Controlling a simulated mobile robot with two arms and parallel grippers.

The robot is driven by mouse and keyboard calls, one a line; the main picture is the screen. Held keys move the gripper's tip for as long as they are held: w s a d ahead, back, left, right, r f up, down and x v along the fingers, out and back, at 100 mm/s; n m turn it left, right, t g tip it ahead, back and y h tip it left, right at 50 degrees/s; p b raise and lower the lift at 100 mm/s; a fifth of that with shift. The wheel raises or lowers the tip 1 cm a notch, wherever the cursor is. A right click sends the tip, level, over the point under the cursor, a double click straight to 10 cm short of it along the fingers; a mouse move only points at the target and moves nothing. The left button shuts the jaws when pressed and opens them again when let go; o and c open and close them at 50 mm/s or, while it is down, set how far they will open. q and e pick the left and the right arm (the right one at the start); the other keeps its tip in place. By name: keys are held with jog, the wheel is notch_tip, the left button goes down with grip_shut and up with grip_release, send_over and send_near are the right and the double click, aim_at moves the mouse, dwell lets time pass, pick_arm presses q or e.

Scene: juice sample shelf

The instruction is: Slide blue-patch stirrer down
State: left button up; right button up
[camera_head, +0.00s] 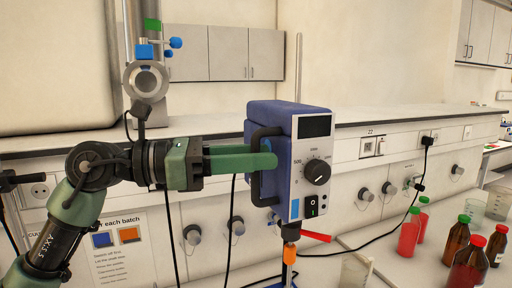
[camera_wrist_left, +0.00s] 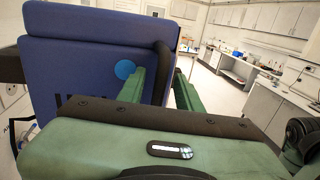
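The blue-patch stirrer (camera_head: 317,158) is a blue box with a pale front, a dark display, a black dial and a blue patch (camera_head: 295,208) low on that front. It stands upright, with a thin rod behind it and a red lever (camera_head: 315,237) below. A black handle (camera_head: 258,190) is on its left side. My left gripper (camera_head: 268,160) is level with this handle, one green finger passing in front of it. In the left wrist view the fingers are apart with the handle (camera_wrist_left: 164,60) between them; contact is unclear. The stirrer's blue side (camera_wrist_left: 90,60) fills the left there. My right gripper is not in view.
Red-filled bottles (camera_head: 409,232) and brown bottles (camera_head: 457,240) stand on the right bench. A clear beaker (camera_head: 355,271) is below the stirrer. A black cable runs along the wall. A sign (camera_head: 118,245) with blue and orange squares is at lower left.

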pick_arm(q)
grip_shut()
dwell(1.5)
